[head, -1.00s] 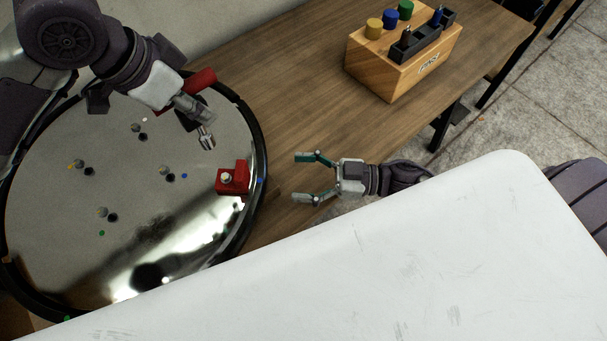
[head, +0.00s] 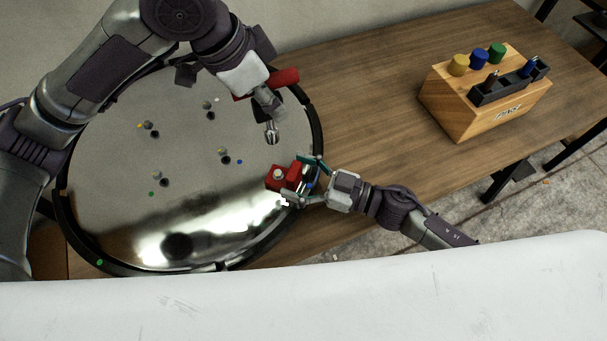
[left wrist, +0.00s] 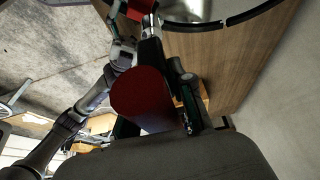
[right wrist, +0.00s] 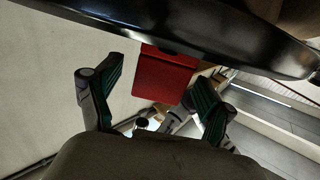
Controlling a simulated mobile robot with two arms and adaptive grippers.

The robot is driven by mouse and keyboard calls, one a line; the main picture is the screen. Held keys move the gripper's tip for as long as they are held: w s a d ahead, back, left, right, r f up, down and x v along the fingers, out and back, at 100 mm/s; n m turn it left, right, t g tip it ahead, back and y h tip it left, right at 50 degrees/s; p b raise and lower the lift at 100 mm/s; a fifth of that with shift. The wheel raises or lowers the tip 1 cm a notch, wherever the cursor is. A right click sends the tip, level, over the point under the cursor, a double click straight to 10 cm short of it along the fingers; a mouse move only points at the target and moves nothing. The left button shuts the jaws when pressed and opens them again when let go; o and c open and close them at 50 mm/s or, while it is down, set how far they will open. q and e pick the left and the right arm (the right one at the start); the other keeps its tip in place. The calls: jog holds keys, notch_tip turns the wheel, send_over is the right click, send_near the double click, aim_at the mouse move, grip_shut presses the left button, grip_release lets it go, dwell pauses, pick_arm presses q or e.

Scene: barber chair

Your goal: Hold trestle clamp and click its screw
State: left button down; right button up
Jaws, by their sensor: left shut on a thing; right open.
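The red trestle clamp (head: 283,177) sits at the right edge of the round shiny metal disc (head: 190,125), with a pale round screw head (head: 279,173) on top. My right gripper (head: 299,180) is open, one finger on each side of the clamp. In the right wrist view the clamp (right wrist: 165,75) hangs below the black rim between the spread fingers; I cannot tell if they touch it. My left gripper (head: 262,92) is shut on a red-handled tool (head: 284,76), its metal tip above the disc, apart from the clamp. The red handle (left wrist: 142,97) fills the left wrist view's middle.
Several small grey bolts (head: 223,154) and coloured dots mark the disc, which lies on the wooden table (head: 385,125). A wooden block (head: 480,105) with coloured caps stands at the back right. A broad white surface (head: 330,295) fills the front.

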grip_shut()
dwell(0.7)
dwell(0.9)
